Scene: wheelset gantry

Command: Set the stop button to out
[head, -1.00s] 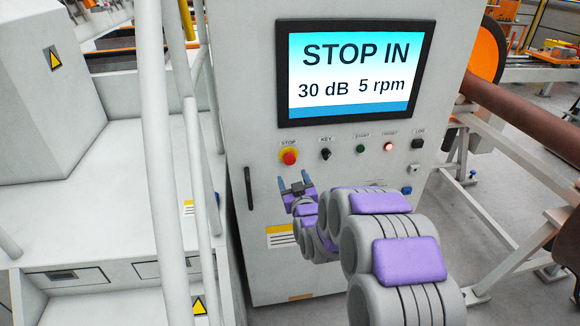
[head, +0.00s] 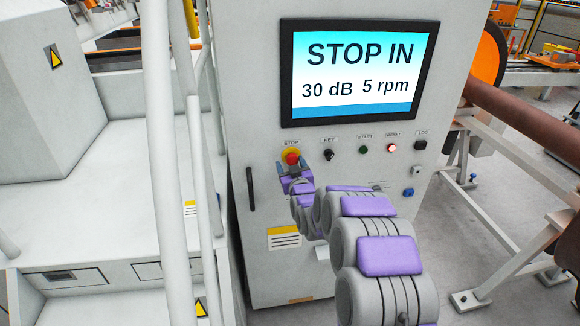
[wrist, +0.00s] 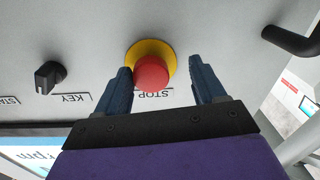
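The stop button (head: 291,157) is a red mushroom knob on a yellow collar, under the STOP label on the grey cabinet. The screen (head: 359,72) reads STOP IN, 30 dB and 5 rpm. My gripper (head: 297,176) is just below the button in the head view. In the wrist view my gripper (wrist: 165,85) is open, with one blue finger on each side of the red knob (wrist: 151,74). The left finger looks close to the knob; I cannot tell whether it touches. The right finger stands apart from it.
The key switch (head: 328,154), green start button (head: 364,149), lit reset button (head: 391,148) and log button (head: 421,145) run in a row to the right. A black door handle (head: 250,188) is at left. White railing posts (head: 160,150) stand further left.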

